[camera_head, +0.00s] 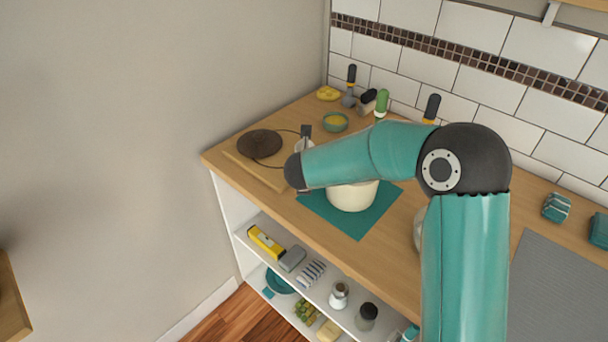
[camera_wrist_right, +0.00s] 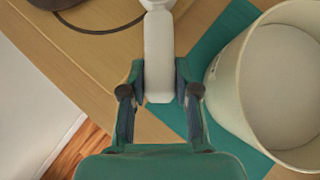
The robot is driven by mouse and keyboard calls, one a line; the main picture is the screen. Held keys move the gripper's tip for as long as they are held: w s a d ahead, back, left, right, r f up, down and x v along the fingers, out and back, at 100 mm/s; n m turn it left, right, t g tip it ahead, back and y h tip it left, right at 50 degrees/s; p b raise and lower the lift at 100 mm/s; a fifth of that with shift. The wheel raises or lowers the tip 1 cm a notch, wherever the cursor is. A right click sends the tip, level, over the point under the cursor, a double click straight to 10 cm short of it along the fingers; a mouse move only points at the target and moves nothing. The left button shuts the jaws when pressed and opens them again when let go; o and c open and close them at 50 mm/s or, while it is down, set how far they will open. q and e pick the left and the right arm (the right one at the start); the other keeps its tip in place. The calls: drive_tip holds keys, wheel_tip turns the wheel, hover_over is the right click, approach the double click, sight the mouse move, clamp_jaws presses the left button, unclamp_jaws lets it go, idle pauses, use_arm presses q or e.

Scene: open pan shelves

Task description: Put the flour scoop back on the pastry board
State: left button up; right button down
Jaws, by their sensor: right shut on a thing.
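The flour scoop (camera_wrist_right: 158,58) is pale grey-white; in the right wrist view its straight handle lies between the fingers of my right gripper (camera_wrist_right: 159,92), which is shut on it. The scoop's far end is cut off at the top of that view. In the head view a pale bit of it (camera_head: 302,146) shows beyond my right wrist, which hides the fingers. The wooden pastry board (camera_head: 262,174) lies at the counter's left end, beside and partly below my right gripper. Whether the scoop touches the board I cannot tell. My left gripper is out of view.
A cream pot (camera_head: 350,196) stands on a teal mat (camera_head: 362,222), right of my gripper. A green bowl (camera_head: 336,122) is behind. Open shelves (camera_head: 245,225) below hold several items.

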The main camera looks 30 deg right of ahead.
drive_tip(key=c, duration=0.8)
unclamp_jaws()
drive_tip(key=shift+f, duration=0.1)
drive_tip(key=shift+s, duration=0.1)
drive_tip(key=shift+p+v, duration=1.25)
drive_tip(key=shift+v, duration=2.75)
drive_tip(key=v, duration=1.2)
